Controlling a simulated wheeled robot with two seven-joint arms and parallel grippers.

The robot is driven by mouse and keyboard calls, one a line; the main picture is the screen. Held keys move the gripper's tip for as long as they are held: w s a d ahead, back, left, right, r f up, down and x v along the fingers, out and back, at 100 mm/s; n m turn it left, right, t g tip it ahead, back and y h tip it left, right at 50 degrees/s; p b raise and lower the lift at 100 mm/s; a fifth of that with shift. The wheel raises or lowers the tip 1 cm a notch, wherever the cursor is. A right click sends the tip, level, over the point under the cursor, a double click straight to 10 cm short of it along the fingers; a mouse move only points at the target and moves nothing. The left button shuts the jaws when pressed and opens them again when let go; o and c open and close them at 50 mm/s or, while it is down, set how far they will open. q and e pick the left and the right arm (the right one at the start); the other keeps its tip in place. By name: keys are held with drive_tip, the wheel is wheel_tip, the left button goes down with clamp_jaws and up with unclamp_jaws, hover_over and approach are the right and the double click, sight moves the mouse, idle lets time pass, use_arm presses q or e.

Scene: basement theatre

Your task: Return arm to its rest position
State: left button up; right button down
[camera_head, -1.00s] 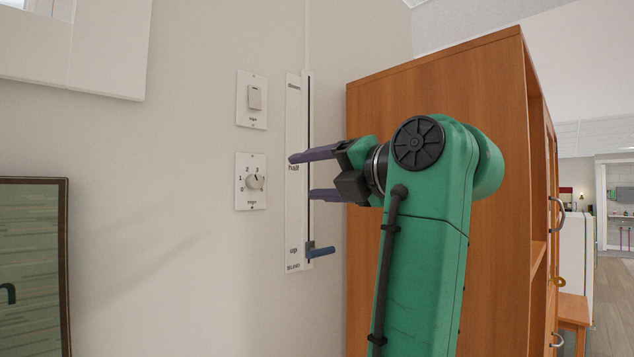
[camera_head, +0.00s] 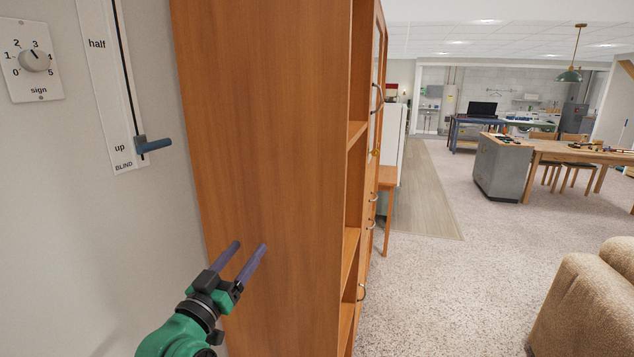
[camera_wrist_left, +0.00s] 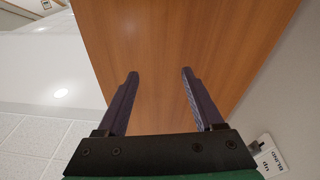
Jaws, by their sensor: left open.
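My left gripper (camera_head: 238,262) is low in the head view, in front of the side of a wooden cabinet (camera_head: 265,130). Its two purple fingers are apart with nothing between them. In the left wrist view the fingers (camera_wrist_left: 158,85) are also spread and empty, with the cabinet's wood panel (camera_wrist_left: 165,40) behind them. The blue slider handle (camera_head: 153,145) of the blind control (camera_head: 108,70) sits beside the "up" mark, clear of the gripper. My right gripper is not in view.
A sign dial (camera_head: 35,60) is on the wall at the upper left. The cabinet stands close to my left arm. A brown armchair (camera_head: 590,305) is at the lower right. Carpet (camera_head: 450,275) lies open between them. A wooden table (camera_head: 570,152) stands farther back.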

use_arm(q)
drive_tip(key=s+a+f+g+y, duration=0.15)
drive_tip(key=s+f+g, duration=0.3)
drive_tip(key=f, duration=0.55)
drive_tip(key=s+a+f+g+y, duration=0.15)
drive_tip(key=s+f+g, duration=0.35)
drive_tip(key=f, duration=0.5)
drive_tip(key=s+a+f+g+y, duration=0.25)
drive_tip(key=s+f, duration=0.25)
drive_tip(key=s, duration=0.4)
drive_tip(key=s+a+f+g+y, duration=0.1)
drive_tip(key=s+a+f+g, duration=0.25)
drive_tip(key=s, duration=0.55)
wheel_tip(320, 180, down, 23)
drive_tip(key=s+g, duration=0.1)
drive_tip(key=s, duration=0.1)
drive_tip(key=s+a+f+g, duration=0.1)
drive_tip(key=s+a+f, duration=0.1)
drive_tip(key=s+f, duration=1.3)
drive_tip(key=shift+s, duration=0.85)
drive_tip(key=shift+f+g, duration=0.15)
drive_tip(key=shift+g, duration=0.1)
